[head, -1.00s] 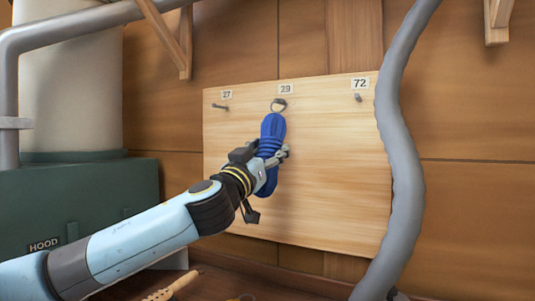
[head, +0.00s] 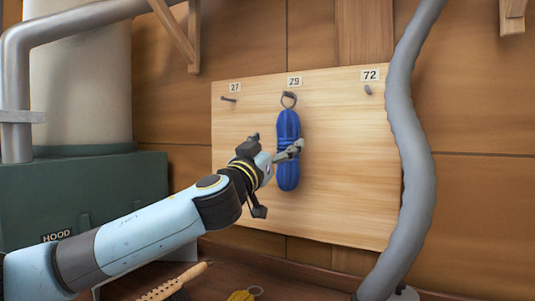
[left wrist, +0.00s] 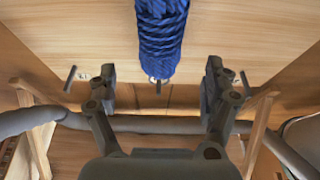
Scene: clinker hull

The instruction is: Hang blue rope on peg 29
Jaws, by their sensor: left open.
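The blue rope (head: 288,150) is a bundled coil with a ring (head: 289,100) at its top. It hangs upright against the wooden board (head: 340,190), its ring at peg 29 (head: 291,94), below the label 29. My left gripper (head: 273,168) is open just left of and in front of the rope, clear of it as far as I can tell. In the left wrist view, the rope (left wrist: 162,35) comes down from the top, between and beyond the spread fingers (left wrist: 160,82). My right gripper is out of view.
Peg 27 (head: 229,99) and peg 72 (head: 367,90) are bare on either side. A thick grey hose (head: 412,150) passes in front of the board's right edge. A green box marked HOOD (head: 90,200) stands at left. A yellow item (head: 243,295) lies below.

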